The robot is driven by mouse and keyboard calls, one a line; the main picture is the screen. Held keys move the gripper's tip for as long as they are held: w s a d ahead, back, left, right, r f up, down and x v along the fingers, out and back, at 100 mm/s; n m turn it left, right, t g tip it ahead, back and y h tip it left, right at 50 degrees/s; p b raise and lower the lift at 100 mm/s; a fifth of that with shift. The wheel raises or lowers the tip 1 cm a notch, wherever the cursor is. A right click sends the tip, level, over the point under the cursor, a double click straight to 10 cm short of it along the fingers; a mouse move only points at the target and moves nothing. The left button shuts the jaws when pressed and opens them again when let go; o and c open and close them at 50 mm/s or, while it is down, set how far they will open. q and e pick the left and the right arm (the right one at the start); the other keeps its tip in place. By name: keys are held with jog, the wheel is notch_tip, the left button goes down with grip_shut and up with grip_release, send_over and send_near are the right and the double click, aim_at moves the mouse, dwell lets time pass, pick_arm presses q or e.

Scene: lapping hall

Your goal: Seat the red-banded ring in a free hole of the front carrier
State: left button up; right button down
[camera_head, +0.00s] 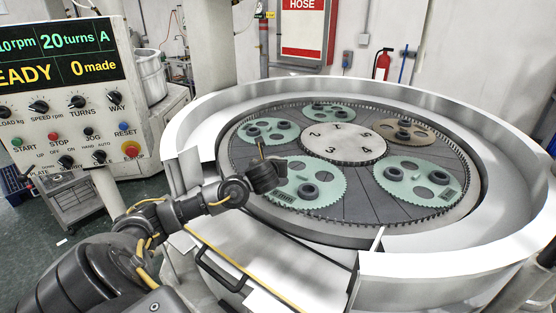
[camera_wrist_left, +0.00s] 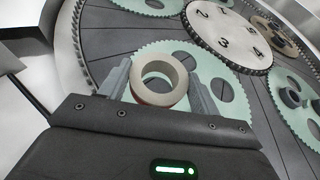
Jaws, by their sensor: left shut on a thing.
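The red-banded ring (camera_wrist_left: 160,82) is pale, with a strip of red low on its outer side in the left wrist view. My left gripper (camera_wrist_left: 166,88) is shut on it, a finger at each side. In the head view my left gripper (camera_head: 265,172) is at the left edge of the front carrier (camera_head: 328,194), a pale green toothed disc; I cannot make out the ring there. The wrist view shows the ring over the carrier (camera_wrist_left: 208,55), with dark round openings to its right. How high the ring is above the carrier is hard to tell. My right gripper is not in view.
Other carriers stand around the numbered centre disc (camera_head: 343,144), including a brownish one (camera_head: 404,125) and a green one (camera_head: 399,174), several bearing dark rings. A raised pale rim (camera_head: 440,262) surrounds the plate. A control panel (camera_head: 75,125) stands at left.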

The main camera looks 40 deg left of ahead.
pick_arm(q)
jog(key=s+d+r, duration=0.1)
jog(key=s+r, duration=0.4)
jog(key=s, duration=0.4)
jog(key=shift+s+d, duration=0.35)
jog(key=shift+f, duration=0.1)
